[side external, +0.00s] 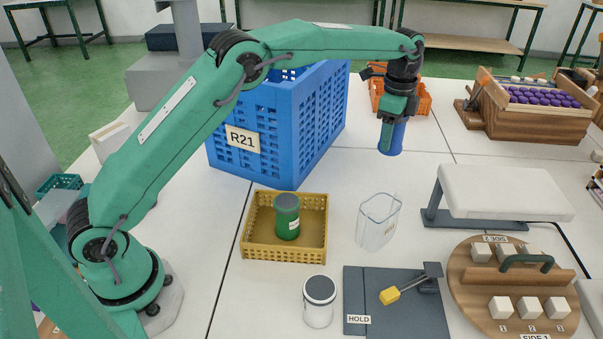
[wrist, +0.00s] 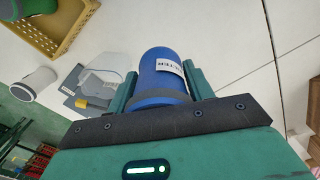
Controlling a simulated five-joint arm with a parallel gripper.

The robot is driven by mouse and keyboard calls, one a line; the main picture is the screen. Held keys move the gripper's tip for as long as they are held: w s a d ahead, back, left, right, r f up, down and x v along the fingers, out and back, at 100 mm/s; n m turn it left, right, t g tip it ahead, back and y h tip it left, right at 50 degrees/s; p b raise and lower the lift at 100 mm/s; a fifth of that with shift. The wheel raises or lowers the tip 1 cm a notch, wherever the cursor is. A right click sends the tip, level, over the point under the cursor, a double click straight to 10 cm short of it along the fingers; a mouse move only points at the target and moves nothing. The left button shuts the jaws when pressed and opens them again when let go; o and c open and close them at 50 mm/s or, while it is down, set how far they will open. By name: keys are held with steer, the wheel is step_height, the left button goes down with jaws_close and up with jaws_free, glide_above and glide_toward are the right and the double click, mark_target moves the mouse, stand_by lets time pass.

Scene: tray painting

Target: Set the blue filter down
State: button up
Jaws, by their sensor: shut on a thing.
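The blue filter (side external: 391,139) is a blue cylinder with a white label, seen close up in the wrist view (wrist: 160,75). My gripper (side external: 392,122) is shut on it, with one green finger on each side in the wrist view (wrist: 161,88).
A blue crate marked R21 (side external: 230,163) stands left of the filter. A yellow tray (side external: 285,253) holds a green cylinder (side external: 287,222). A clear jug (side external: 378,222), a white-bodied jar (side external: 319,310) and a grey HOLD board (side external: 415,318) stand nearer. A white raised platform (side external: 505,190) is at right.

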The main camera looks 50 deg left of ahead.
mark_target(402, 146)
steer(key=w+f+m, duration=0.2)
steer(key=f+m, duration=0.1)
steer(key=shift+w+d+f+m, duration=0.15)
steer(key=shift+w+d+m, duration=0.15)
steer(key=shift+w+m, duration=0.1)
steer(key=shift+w+d+f+m, duration=0.15)
steer(key=shift+w+f+m, duration=0.55)
steer(key=shift+f+m, duration=0.35)
steer(key=shift+f, duration=2.45)
steer(key=shift+f, duration=0.1)
steer(key=shift+f, duration=2.4)
steer(key=shift+f, duration=0.15)
steer(key=o, duration=1)
